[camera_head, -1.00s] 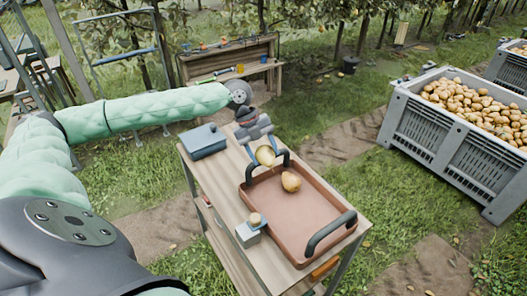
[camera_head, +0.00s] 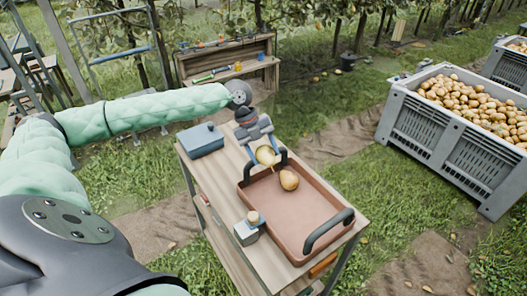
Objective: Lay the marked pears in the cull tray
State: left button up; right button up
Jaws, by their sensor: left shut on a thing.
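The cull tray is a brown-red tray (camera_head: 308,213) with two dark handles on a wooden cart. One yellow-brown pear (camera_head: 289,180) lies in it near the far end. My left gripper (camera_head: 266,157) is shut on a yellow-green pear (camera_head: 265,155) at the tray's far edge, close to the far handle. I cannot tell whether the held pear touches the tray. Marks on the pears are too small to make out. My right gripper is not in view.
The cart top (camera_head: 220,185) also bears a blue-grey box (camera_head: 201,141) and a small grey block with a round tan top (camera_head: 249,228). A large grey bin (camera_head: 443,148) full of pears stands at right. A wooden bench (camera_head: 228,62) stands behind.

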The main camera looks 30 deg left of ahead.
aim_at(264, 159)
pick_arm(q)
jog(key=shift+f, duration=0.5)
jog(key=shift+f+b, duration=0.5)
jog(key=shift+f, duration=0.55)
jog(key=shift+f+b, duration=1.8)
jog(key=shift+f, duration=3.4)
jog(key=shift+f+b, duration=0.45)
jog(key=shift+f, duration=0.7)
jog(key=o, duration=1.1)
jog(key=shift+o, duration=0.2)
jog(key=shift+r, duration=0.1)
